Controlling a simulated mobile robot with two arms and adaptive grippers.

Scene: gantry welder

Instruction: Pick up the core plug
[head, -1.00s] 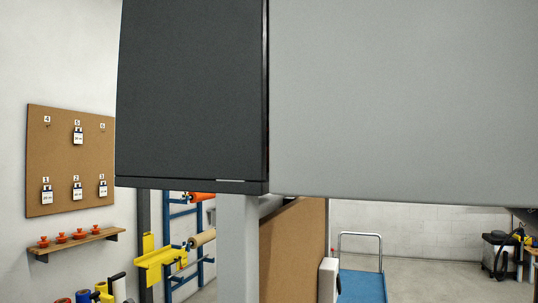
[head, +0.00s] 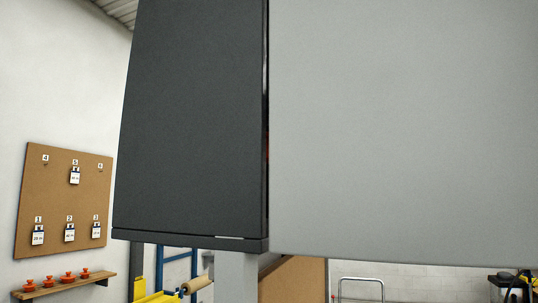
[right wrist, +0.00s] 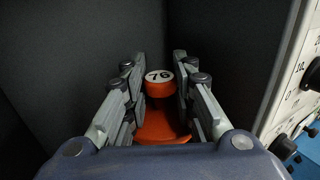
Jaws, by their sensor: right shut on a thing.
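An orange core plug (right wrist: 160,110) with a round white top marked "76" shows in the right wrist view. My right gripper (right wrist: 159,82) is shut on it, with a grey finger on each side of its knob. The wider orange base shows below the knob, partly hidden by the gripper body. In the head view, several similar orange plugs (head: 48,280) stand in a row on a wooden wall shelf (head: 70,287) at the lower left. Neither gripper shows in the head view.
A large dark panel (head: 195,120) and a light grey panel (head: 400,120) fill most of the head view. In the right wrist view, dark walls (right wrist: 80,50) surround the gripper, and a white panel with black knobs (right wrist: 296,90) is at right. A numbered corkboard (head: 65,205) hangs at left.

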